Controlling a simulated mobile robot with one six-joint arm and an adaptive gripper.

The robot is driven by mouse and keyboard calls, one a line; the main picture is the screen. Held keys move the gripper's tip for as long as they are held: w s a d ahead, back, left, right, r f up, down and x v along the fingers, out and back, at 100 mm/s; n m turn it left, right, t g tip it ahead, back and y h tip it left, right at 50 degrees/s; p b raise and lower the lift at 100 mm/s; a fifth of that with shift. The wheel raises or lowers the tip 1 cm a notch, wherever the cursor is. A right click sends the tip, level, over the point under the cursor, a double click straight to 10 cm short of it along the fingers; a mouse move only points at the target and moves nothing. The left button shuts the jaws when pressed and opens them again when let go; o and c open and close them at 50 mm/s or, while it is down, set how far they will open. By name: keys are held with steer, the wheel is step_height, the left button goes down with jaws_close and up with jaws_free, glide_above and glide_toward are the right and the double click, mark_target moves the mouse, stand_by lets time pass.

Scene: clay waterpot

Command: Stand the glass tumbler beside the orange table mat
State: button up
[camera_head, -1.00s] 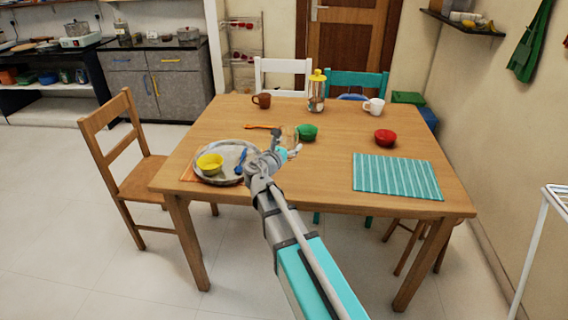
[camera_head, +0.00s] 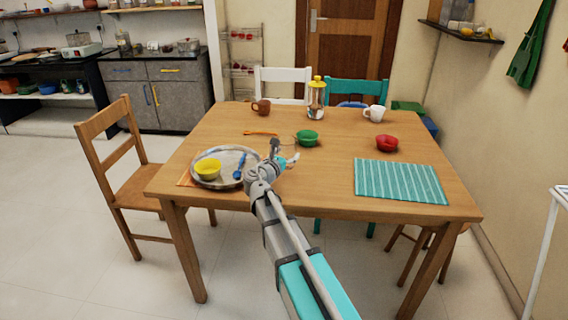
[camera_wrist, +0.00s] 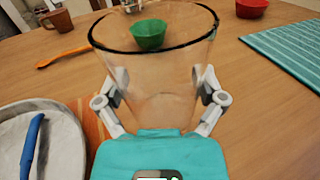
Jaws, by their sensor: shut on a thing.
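The clear glass tumbler (camera_wrist: 160,75) has a dark rim and stands mouth up between my fingers in the wrist view. My gripper (camera_wrist: 155,95) is shut on it, with one finger at each side. In the head view my gripper (camera_head: 284,156) is over the table, just right of the steel plate; the tumbler is hard to make out there. I cannot tell whether its base touches the table. The orange table mat (camera_head: 184,178) lies mostly hidden under the plate; a strip of it (camera_wrist: 92,122) shows left of the tumbler in the wrist view.
The steel plate (camera_head: 210,182) holds a yellow bowl (camera_head: 208,169) and a blue spoon (camera_head: 240,165). A green bowl (camera_head: 308,138) stands beyond my gripper, with an orange utensil (camera_head: 260,133) left of it. A teal striped mat (camera_head: 400,181) lies right; bare wood lies between.

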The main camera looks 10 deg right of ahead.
steer(key=shift+w+f+b, duration=0.4)
steer(key=shift+f+b, duration=0.1)
steer(key=shift+f, duration=0.05)
steer(key=shift+f+b, duration=1.4)
steer(key=shift+f, duration=0.05)
steer(key=shift+f, duration=0.1)
steer(key=o, duration=1)
steer(key=shift+s+a, duration=0.1)
steer(key=shift+s, duration=0.1)
steer(key=v, duration=1.1)
steer(key=shift+s+a, duration=0.25)
